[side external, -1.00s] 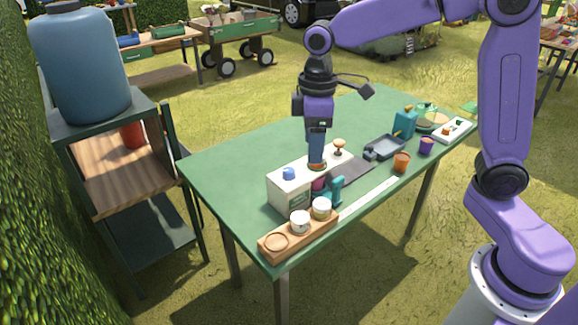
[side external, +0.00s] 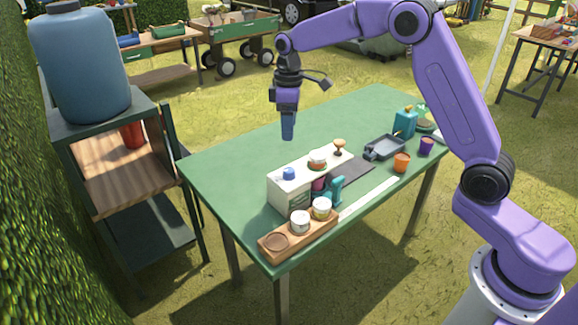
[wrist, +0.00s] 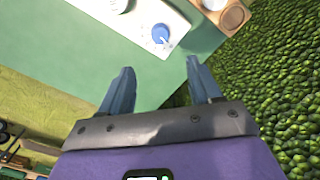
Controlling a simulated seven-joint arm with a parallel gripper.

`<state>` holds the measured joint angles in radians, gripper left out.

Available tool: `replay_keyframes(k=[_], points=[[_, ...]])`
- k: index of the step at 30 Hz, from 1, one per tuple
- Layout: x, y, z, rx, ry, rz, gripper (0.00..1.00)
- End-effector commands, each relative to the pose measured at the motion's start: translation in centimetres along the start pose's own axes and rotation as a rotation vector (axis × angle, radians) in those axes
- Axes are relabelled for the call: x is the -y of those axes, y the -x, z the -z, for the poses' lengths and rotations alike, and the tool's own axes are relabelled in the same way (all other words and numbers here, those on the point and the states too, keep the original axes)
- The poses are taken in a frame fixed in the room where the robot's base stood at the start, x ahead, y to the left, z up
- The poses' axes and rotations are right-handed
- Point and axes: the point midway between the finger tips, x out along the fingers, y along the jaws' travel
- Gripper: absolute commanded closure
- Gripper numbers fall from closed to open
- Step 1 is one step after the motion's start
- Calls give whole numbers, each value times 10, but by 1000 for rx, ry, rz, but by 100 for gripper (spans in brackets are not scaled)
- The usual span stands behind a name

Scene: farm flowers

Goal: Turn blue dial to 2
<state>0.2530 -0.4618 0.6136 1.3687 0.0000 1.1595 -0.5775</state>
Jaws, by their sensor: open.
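The blue dial (side external: 288,174) sits on top of the left end of a white box (side external: 290,193) on the green table. In the wrist view the blue dial (wrist: 161,34) shows near the top, with a white pointer mark towards its lower right. My gripper (side external: 288,137) is in the air above and behind the box, apart from the dial. In the wrist view its two blue fingers (wrist: 158,80) are spread wide with nothing between them. A second dial with a red and white top (side external: 317,160) sits at the box's middle. The numbers around the blue dial are too small to read.
A wooden tray (side external: 268,242) with white-lidded jars stands in front of the box. A teal object (side external: 335,188) stands against the box's front. A grey pan (side external: 385,147) and an orange cup (side external: 402,162) lie to the right. The table (side external: 235,152) behind the box is clear.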

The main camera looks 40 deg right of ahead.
Motion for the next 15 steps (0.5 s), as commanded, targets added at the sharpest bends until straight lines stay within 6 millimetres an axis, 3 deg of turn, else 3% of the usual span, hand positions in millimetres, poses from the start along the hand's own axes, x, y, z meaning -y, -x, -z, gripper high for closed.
replay_keyframes(k=[15], points=[[0, -99, -1, 3, -2, 2, 37]])
